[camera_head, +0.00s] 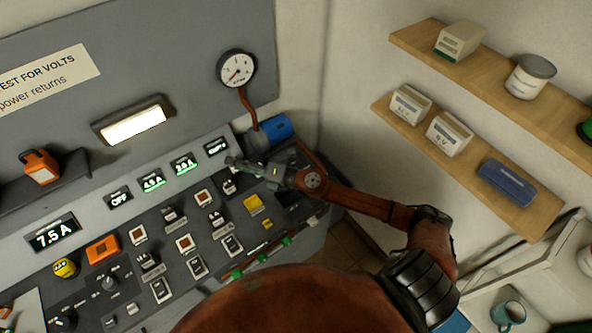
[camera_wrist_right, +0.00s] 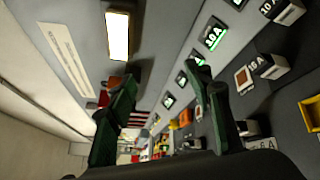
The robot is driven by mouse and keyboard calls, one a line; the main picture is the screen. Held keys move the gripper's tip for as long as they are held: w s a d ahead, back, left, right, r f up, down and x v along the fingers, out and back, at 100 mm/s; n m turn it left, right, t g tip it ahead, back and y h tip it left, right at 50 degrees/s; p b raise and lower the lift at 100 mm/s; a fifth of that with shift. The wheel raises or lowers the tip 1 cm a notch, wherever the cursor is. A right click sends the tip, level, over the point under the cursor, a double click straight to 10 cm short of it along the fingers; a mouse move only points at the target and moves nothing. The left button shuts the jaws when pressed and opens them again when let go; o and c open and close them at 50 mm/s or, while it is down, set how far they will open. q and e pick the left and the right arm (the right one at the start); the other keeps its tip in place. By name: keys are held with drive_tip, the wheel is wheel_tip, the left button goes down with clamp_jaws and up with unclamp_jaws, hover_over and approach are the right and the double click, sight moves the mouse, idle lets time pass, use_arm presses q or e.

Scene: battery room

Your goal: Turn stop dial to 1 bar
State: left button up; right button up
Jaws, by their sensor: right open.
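A round white pressure gauge (camera_head: 236,69) is on the grey back panel, with a brown hose running down to a blue cylinder (camera_head: 277,128) at the console's right end. I cannot tell which part is the stop dial; no 1 bar mark is readable. A grey rotary knob (camera_head: 109,283) sits on the console at lower left. My right gripper (camera_head: 232,163) is over the right part of the console, left of and below the blue cylinder. In the wrist view its two dark green fingers (camera_wrist_right: 162,80) are apart with nothing between them. My left gripper is not in view.
The console has several lit displays (camera_head: 153,183), rocker switches and a yellow button (camera_head: 252,204). A bright lamp (camera_head: 133,122) is on the panel. An orange object (camera_head: 40,167) stands on a left ledge. Wooden shelves (camera_head: 470,68) with boxes are on the right wall.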

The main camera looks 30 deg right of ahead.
drive_tip(key=d+f+n+g+h, duration=0.4)
drive_tip(key=d+f+n+g, duration=0.3)
drive_tip(key=d+f+n, duration=0.35)
drive_tip(key=s+d+f+g+h, duration=0.1)
drive_tip(key=d+f+h, duration=0.1)
drive_tip(key=d, duration=0.5)
drive_tip(key=d+f+g+h, duration=0.1)
drive_tip(key=d+f+h, duration=0.15)
drive_tip(key=d, duration=0.45)
drive_tip(key=shift+m, duration=0.35)
drive_tip(key=b+x, duration=0.5)
drive_tip(key=x, duration=0.2)
drive_tip(key=shift+w+a+f+b, duration=0.1)
drive_tip(key=shift+a+f+b, duration=0.15)
drive_tip(key=shift+b, duration=0.05)
drive_tip(key=shift+r, duration=0.1)
drive_tip(key=shift+c, duration=0.4)
drive_tip(key=c, duration=1.1)
